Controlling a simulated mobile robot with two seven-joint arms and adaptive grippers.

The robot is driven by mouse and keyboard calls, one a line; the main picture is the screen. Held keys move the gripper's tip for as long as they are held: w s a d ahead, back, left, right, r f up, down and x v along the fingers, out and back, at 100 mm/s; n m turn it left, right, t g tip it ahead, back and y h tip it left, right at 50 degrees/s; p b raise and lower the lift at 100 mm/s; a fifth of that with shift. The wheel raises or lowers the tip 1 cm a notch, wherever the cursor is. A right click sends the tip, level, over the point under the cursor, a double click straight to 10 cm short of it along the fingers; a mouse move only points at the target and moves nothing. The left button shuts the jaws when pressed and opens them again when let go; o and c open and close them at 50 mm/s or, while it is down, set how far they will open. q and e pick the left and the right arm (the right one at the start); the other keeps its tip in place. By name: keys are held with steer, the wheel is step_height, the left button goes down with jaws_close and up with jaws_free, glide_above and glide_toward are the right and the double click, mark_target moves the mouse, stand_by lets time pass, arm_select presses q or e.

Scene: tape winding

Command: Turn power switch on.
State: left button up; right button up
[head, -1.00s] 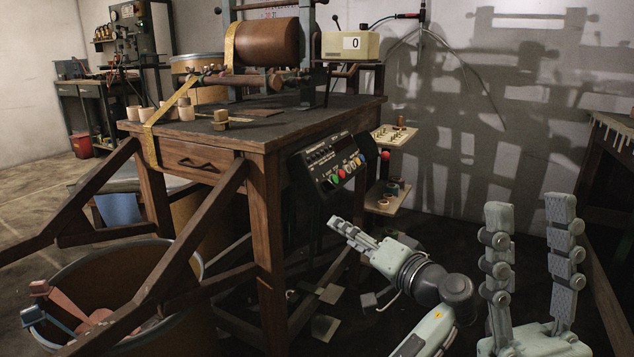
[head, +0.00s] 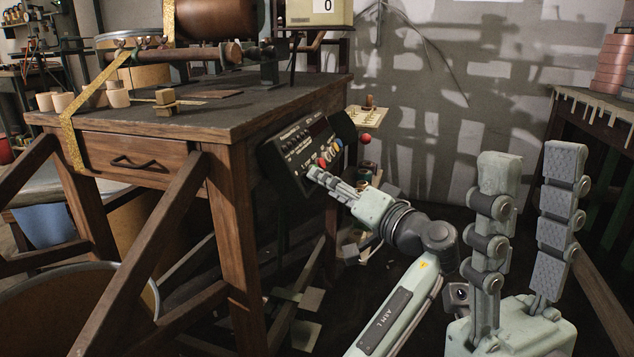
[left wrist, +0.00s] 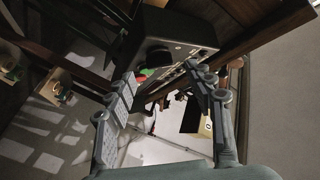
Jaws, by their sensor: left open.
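The dark control panel (head: 284,163) hangs at the right side of the wooden table, with small switches and coloured buttons (head: 331,156) on its face. I cannot tell which control is the power switch. My left gripper (head: 318,177) is at the panel's lower front edge and hides part of it. Contact cannot be told. In the left wrist view, the panel box (left wrist: 190,28) lies just beyond the open fingers (left wrist: 162,78), with a black knob (left wrist: 158,56) and a green button (left wrist: 148,72) near them. My right gripper (head: 532,170) is open and empty in the right foreground.
The wooden table (head: 225,118) bears a roller (head: 208,20) with yellow tape and several small cylinders. A red ball knob (head: 365,138) and small shelf (head: 368,118) are right of the panel. Another table (head: 590,108) stands far right. A drum (head: 80,310) is at lower left.

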arm_select(q)
steer(key=shift+x, duration=1.9)
